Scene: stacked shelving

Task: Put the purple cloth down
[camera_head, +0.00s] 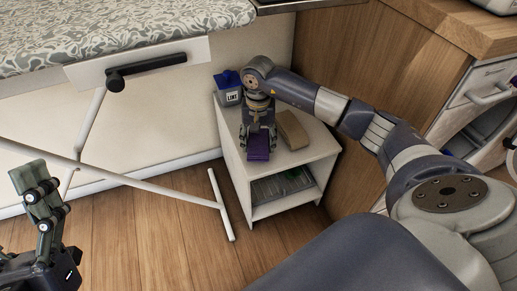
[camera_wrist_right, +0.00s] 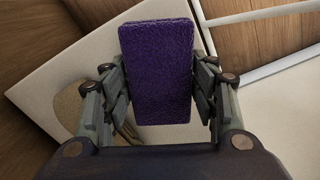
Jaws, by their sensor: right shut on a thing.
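The purple cloth (camera_head: 259,147) is a folded, flat rectangle at the front part of the top of a small white shelf unit (camera_head: 236,170). My right gripper (camera_head: 258,132) points down over the shelf top and is shut on the cloth. In the right wrist view the cloth (camera_wrist_right: 157,75) sits between the two fingers (camera_wrist_right: 160,100), with the white top beneath it. Whether the cloth touches the top is hard to tell. My left gripper (camera_head: 42,200) is at the lower left, away from the shelf; only part of it shows.
A tan block-like item (camera_head: 293,130) lies right of the cloth on the shelf top. A blue bin labelled LINT (camera_head: 229,95) stands at the back left. An ironing board (camera_head: 110,35) with white legs is at left. A wooden cabinet (camera_head: 380,65) stands at right.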

